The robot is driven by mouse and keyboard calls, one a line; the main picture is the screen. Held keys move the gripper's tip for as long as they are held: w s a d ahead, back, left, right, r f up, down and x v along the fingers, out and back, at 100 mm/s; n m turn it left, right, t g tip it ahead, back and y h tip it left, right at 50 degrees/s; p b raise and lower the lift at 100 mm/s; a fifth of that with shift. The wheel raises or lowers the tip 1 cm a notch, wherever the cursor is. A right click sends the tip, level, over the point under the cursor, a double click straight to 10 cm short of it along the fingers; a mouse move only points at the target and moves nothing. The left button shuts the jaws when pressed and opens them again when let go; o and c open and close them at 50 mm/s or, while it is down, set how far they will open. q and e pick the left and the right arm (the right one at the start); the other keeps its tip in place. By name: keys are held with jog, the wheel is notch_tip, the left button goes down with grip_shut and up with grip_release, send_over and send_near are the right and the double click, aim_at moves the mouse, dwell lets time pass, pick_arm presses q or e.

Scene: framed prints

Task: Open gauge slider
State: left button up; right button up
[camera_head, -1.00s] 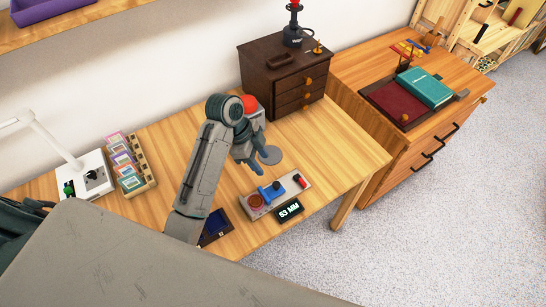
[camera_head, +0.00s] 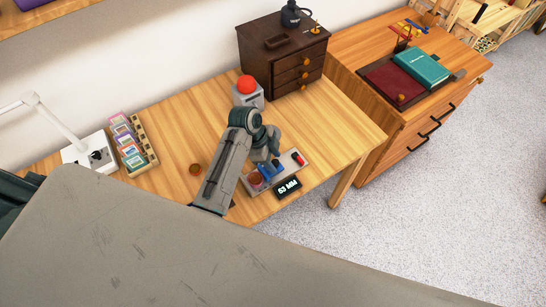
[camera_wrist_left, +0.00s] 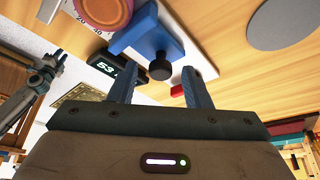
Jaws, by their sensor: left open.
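The gauge (camera_head: 245,187) is a pale grey bar on the table with a round reddish disc (camera_head: 256,180) at its left and a red piece (camera_head: 297,158) at its right end. Its blue slider (camera_head: 270,172) stands between them and also shows in the left wrist view (camera_wrist_left: 145,32), carrying a black knob (camera_wrist_left: 160,68). A black display (camera_head: 287,188) in front reads 53 MM. My left gripper (camera_head: 274,158) is over the gauge. In the wrist view its open blue fingers (camera_wrist_left: 160,78) appear either side of the knob; contact cannot be told.
A grey box with a red dome (camera_head: 247,85) stands behind my arm. A dark drawer cabinet (camera_head: 283,55) is at the back. A card rack (camera_head: 131,146) and white lamp (camera_head: 88,150) are at left. A dark jointed part (camera_wrist_left: 30,92) in the wrist view may be my right arm.

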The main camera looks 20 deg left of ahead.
pick_arm(q)
jog(key=c, duration=0.3)
grip_shut()
jog(key=shift+w, duration=0.1)
jog(key=shift+w+d+r, duration=0.15)
jog(key=shift+w+d, duration=0.15)
jog(key=shift+w+d+p, duration=0.25)
jog(key=shift+w+p, duration=0.05)
jog(key=shift+p, duration=0.1)
jog(key=shift+w+d, duration=0.1)
jog(key=shift+w, duration=0.1)
jog(key=shift+o, duration=1.5)
grip_release()
jog(key=shift+s, duration=0.1)
pick_arm(e)
jog(key=shift+s+d+r, duration=0.3)
jog(key=shift+s+r, duration=0.05)
jog(key=shift+s, duration=0.2)
